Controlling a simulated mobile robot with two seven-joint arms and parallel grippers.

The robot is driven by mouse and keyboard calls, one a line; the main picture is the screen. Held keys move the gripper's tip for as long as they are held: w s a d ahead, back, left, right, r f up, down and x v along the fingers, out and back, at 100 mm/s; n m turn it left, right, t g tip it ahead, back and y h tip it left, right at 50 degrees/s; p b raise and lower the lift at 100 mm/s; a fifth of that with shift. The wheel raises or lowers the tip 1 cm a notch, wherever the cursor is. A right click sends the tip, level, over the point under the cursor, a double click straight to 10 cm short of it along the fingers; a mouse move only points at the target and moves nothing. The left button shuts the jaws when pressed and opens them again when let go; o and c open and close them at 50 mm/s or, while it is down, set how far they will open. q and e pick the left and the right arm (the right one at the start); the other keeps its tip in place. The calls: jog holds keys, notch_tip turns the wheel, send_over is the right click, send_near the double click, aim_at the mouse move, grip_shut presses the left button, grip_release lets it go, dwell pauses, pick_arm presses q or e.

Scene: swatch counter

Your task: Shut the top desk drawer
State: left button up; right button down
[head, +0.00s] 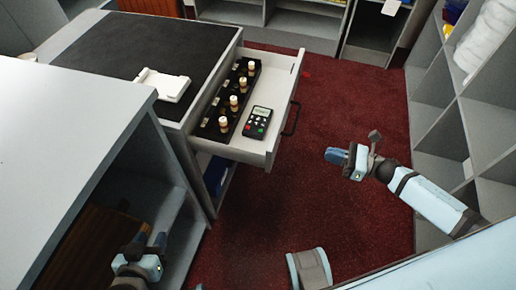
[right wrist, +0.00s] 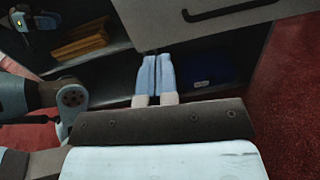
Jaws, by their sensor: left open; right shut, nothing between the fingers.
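The top desk drawer (head: 287,75) stands pulled out from the desk (head: 190,45) in the head view. It holds a black tray with several stamps (head: 234,103) and a black calculator (head: 257,122). Its dark handle (head: 291,119) is on the front panel and also shows in the right wrist view (right wrist: 230,10). My right gripper (head: 336,156) is shut and empty, to the right of and apart from the drawer front. In the right wrist view its blue fingers (right wrist: 154,75) lie together below the drawer. My left gripper (head: 152,244) is open and empty at lower left, away from the drawer.
A white pad (head: 161,85) lies on the dark desk top. A grey cabinet (head: 70,120) with an open shelf stands at left. Grey shelving (head: 452,115) lines the right side. Red carpet (head: 345,95) is clear in front of the drawer.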

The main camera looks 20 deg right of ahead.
jog(key=w+a+n, duration=0.1)
jog(key=w+a, duration=0.7)
jog(key=a, duration=0.3)
jog(key=shift+a+f+g, duration=0.2)
jog(key=shift+a+g, duration=0.1)
jog(key=b, duration=0.5)
send_near(205, 124)
jog(key=s+r, duration=0.2)
jog(key=shift+a+r, duration=0.25)
jog(key=b+x, duration=0.2)
jog(key=x, duration=0.6)
jog(key=shift+w+a+r, duration=0.15)
jog(key=shift+a, duration=0.15)
jog(key=shift+w+a+b, duration=0.1)
jog(key=shift+a+b, duration=0.05)
jog(key=shift+b, duration=0.15)
pick_arm(q)
jog(key=w+d+r+t+h, duration=0.2)
jog(key=d+r+t, duration=0.2)
jog(key=r, duration=0.2)
jog(key=shift+w+r+h, duration=0.15)
jog(key=shift+w+h, duration=0.05)
jog(key=shift+h, duration=0.2)
pick_arm(e)
jog(key=shift+w+a+r, duration=0.1)
jog(key=shift+r, duration=0.2)
